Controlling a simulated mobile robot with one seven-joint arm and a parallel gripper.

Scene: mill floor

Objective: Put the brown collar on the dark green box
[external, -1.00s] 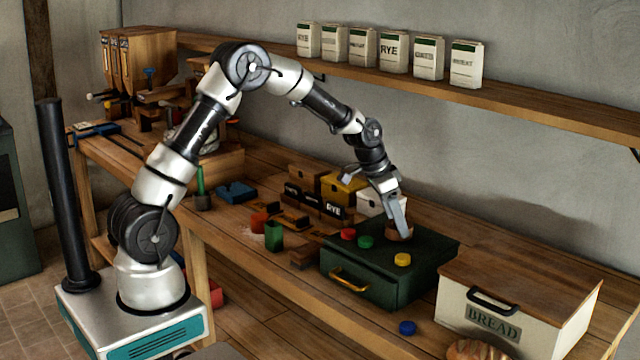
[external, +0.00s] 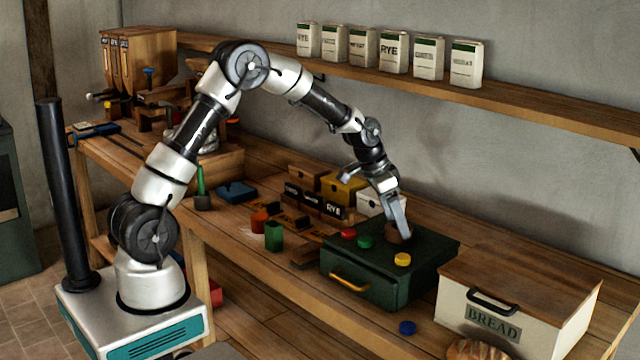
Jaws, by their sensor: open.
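The dark green box (external: 372,285), with a brass handle on its front, stands on the bench. The brown collar (external: 394,235) is at the back part of the box's lid, partly hidden by my gripper. My gripper (external: 404,234) points down at the collar with its jaws open. One finger shows clearly in front of and beside the collar; the other is hard to make out. The collar looks upright and appears to rest on the lid.
Red (external: 348,233), green (external: 365,241) and yellow (external: 403,259) caps lie on the lid near the collar. A bread bin (external: 520,295) stands to the right, with a blue cap (external: 407,328) before it. Small drawers and a white box (external: 378,204) are behind.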

